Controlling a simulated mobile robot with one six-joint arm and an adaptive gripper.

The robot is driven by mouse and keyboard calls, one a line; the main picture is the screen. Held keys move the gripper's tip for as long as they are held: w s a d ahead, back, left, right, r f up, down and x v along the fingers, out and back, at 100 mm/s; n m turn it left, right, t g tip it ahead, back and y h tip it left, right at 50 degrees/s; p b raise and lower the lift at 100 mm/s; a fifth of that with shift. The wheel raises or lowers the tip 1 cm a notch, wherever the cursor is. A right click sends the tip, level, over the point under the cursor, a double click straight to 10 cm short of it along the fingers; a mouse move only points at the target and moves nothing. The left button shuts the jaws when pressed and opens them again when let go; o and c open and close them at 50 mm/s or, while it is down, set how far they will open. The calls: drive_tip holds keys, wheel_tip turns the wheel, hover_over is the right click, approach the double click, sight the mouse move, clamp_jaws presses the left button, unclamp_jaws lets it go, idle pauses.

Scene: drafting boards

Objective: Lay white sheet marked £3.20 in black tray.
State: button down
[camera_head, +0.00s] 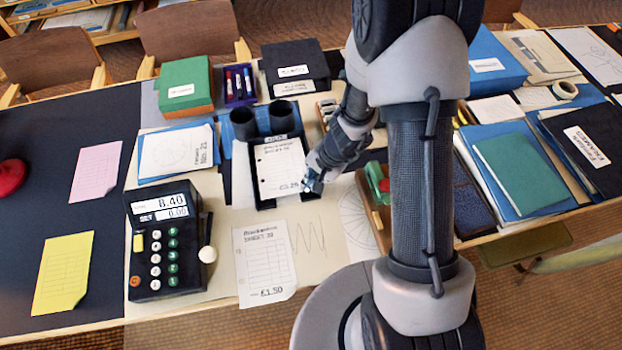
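The white sheet marked £3.20 (279,167) lies over the black tray (266,204), with the tray's dark edges showing around it. I cannot tell whether the sheet rests flat on the tray's floor. My gripper (309,184) is at the sheet's lower right corner, beside the printed price. The fingertips are small and partly hidden by the wrist, so I cannot tell whether they are shut on the sheet or apart from it.
Two dark cups (244,123) stand behind the tray. A black calculator (164,240) reading 8.40 stands at the left. A white sheet marked £1.50 (264,262) lies in front. Pink (96,172) and yellow (63,273) sheets lie far left. A green folder (520,173) lies right.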

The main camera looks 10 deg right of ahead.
drive_tip(key=shift+f, duration=0.25)
drive_tip(key=c, duration=2.4)
unclamp_jaws()
drive_tip(key=c, duration=1.7)
unclamp_jaws()
drive_tip(key=shift+r, duration=0.1)
drive_tip(key=v, duration=1.2)
